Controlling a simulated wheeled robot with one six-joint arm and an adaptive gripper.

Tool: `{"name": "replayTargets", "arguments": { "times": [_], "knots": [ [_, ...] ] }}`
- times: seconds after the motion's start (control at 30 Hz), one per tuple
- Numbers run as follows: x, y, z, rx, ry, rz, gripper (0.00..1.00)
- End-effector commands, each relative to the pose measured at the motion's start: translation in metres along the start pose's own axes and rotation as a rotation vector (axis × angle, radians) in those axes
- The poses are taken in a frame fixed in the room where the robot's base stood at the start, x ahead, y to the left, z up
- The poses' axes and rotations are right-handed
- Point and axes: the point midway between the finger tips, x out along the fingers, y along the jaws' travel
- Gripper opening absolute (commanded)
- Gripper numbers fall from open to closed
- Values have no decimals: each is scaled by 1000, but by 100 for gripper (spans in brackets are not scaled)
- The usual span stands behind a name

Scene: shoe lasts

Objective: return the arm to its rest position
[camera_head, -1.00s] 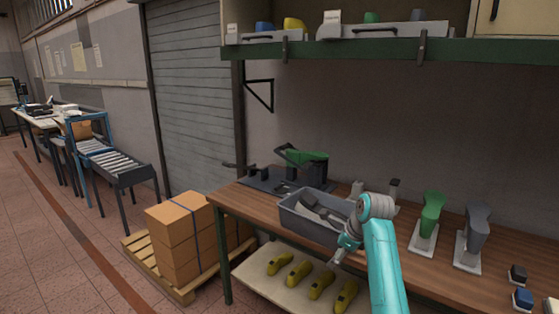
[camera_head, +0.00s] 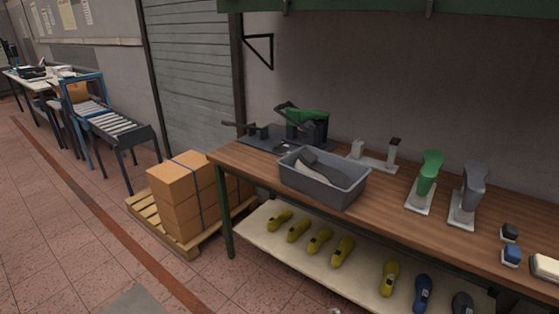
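My gripper is outside the picture in the head view, so its fingers and anything in them are hidden. A small pale grey piece at the bottom edge may be part of my arm, but too little shows to tell. The grey bin (camera_head: 322,193) stands on the wooden workbench (camera_head: 392,207) with dark and light grey items lying in it. No part of my arm is over the bin or the bench top.
A green last (camera_head: 429,172) and a grey last (camera_head: 473,182) stand on the bench. A black-and-green fixture (camera_head: 308,127) stands behind the bin. Yellow lasts (camera_head: 342,251) lie on the lower shelf. Boxes (camera_head: 182,208) sit on a pallet to the left, beside open floor.

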Motion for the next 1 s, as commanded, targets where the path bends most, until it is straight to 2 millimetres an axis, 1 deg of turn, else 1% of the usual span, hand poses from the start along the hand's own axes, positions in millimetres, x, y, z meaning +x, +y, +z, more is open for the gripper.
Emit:
{"name": "replayTargets", "arguments": {
  "times": [0.03,0.1,0.27,0.37,0.5,0.57,0.7,0.87,1.0],
  "knots": [
    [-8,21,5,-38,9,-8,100],
    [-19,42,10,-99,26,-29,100],
    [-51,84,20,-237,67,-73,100],
    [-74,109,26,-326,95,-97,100],
    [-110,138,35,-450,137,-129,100],
    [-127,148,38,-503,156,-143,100],
    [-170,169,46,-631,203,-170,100],
    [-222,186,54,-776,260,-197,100],
    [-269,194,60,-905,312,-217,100]
  ]
}}
